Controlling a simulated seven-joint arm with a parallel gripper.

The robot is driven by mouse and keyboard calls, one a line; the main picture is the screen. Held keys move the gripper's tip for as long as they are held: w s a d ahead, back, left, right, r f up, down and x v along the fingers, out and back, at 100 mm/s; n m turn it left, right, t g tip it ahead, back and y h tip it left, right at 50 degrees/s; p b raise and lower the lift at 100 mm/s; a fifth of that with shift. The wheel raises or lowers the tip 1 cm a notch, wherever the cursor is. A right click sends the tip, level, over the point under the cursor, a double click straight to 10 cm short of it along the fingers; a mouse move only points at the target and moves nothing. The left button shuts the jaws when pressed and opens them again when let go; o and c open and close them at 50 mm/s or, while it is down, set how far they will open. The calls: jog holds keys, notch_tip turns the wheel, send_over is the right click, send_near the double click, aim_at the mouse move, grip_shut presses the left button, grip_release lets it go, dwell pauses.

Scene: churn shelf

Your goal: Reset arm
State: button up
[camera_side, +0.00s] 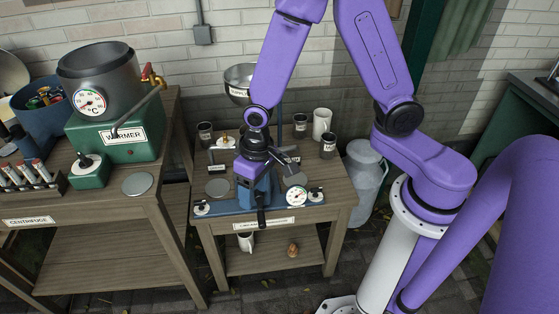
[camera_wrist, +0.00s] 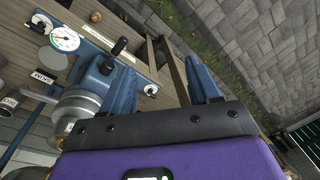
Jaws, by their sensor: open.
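My gripper (camera_side: 262,186) is low over the middle wooden table, above the blue machine base (camera_side: 225,208) with a round dial gauge (camera_side: 297,196). In the wrist view my gripper (camera_wrist: 152,78) is open, with a blue finger showing at the right and blue parts at the left. A blue fixture with a black handle (camera_wrist: 118,46) stands close to the left side. I cannot tell whether my gripper touches it. My purple wrist hides part of the machine in the side view.
A green warmer (camera_side: 115,135) and a centrifuge label (camera_side: 32,221) are on the left table. Dark jars (camera_side: 328,146) and a white cup (camera_side: 321,124) stand at the table's back. A metal bowl (camera_side: 239,80) is behind my arm. A milk can (camera_side: 366,180) stands right of the table.

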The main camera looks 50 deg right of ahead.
jog(key=s+d+r+n, duration=0.5)
jog(key=s+r, duration=0.2)
jog(key=s, duration=0.1)
jog(key=s+d+r+n+h, duration=0.1)
jog(key=s+d+r+n, duration=0.4)
jog(key=s, duration=0.4)
notch_tip(320, 180, up, 2)
jog(key=shift+s+r+n, duration=0.15)
jog(key=shift+n, duration=0.35)
jog(key=shift+d, duration=0.1)
dwell(0.9)
